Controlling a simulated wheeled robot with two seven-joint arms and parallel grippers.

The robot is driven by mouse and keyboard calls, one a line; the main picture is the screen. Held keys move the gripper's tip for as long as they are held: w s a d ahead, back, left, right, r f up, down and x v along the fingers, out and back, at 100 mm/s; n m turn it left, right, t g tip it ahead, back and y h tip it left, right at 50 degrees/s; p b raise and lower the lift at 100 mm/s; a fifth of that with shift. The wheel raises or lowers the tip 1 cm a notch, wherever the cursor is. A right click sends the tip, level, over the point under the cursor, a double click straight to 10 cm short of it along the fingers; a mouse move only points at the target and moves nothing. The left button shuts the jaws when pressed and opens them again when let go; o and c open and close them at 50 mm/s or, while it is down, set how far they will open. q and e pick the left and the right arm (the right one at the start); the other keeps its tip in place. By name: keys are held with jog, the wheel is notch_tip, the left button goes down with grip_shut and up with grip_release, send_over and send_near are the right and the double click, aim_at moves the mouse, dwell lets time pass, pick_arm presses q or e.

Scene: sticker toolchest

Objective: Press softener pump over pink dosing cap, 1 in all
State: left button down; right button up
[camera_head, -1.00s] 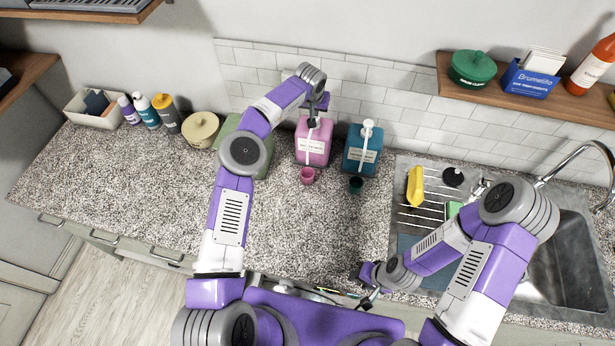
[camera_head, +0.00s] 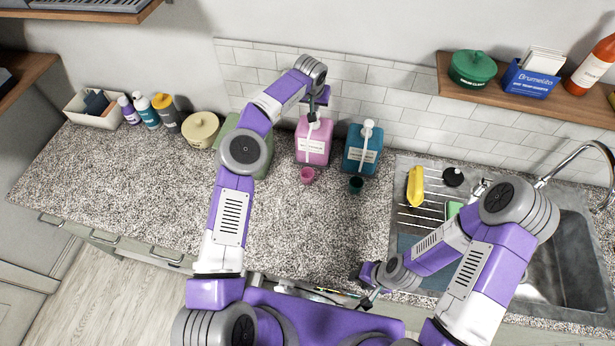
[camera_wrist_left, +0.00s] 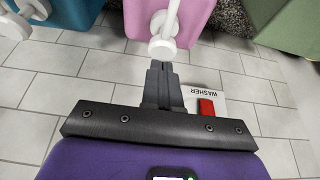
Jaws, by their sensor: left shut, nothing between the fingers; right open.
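The pink softener bottle (camera_head: 313,148) stands against the back wall, with its white pump (camera_head: 313,127) on top. The pump also shows in the left wrist view (camera_wrist_left: 162,46). The pink dosing cap (camera_head: 307,176) is on the counter in front of it, under the spout side; its inside is too small to judge. My left gripper (camera_head: 313,114) is shut and empty, just above the pump head. In the left wrist view its fingertips (camera_wrist_left: 160,66) point at the pump head; I cannot tell whether they touch. My right gripper (camera_head: 367,300) is open, low by the counter's front edge.
A beige pot (camera_head: 200,130) and several bottles are at left. A drying rack (camera_head: 425,200) and sink (camera_head: 560,260) are at right. The middle counter is clear.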

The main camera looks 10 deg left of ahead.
pick_arm(q)
jog(key=shift+r, duration=0.1)
notch_tip(320, 180, up, 6)
jog(key=shift+f, duration=0.1)
dwell(0.4)
dwell(0.4)
